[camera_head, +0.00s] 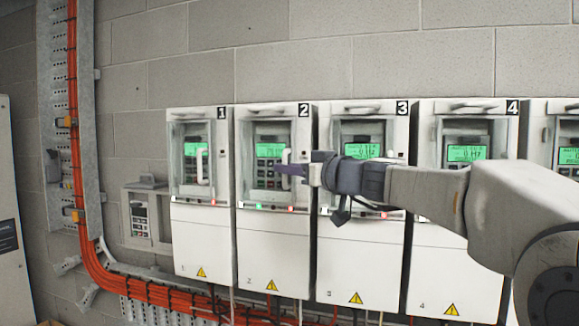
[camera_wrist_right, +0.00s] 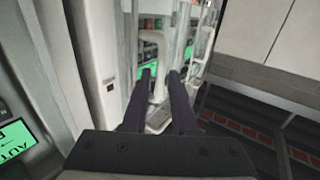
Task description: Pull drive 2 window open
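Drive 2 (camera_head: 276,235) is a white wall cabinet, second from the left, with a clear window (camera_head: 268,136) over a green display and keypad. The window looks closed in the head view. Its white upright handle (camera_head: 286,157) is at the window's right side and also shows in the right wrist view (camera_wrist_right: 159,84). My right gripper (camera_head: 287,170) reaches in from the right. My left gripper is not in view.
Drive 1 (camera_head: 203,240) is close on the left, drive 3 (camera_head: 357,265) and drive 4 (camera_head: 455,275) on the right, with similar windows. My right arm crosses in front of drives 3 and 4. Orange cables (camera_head: 150,291) run below the row.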

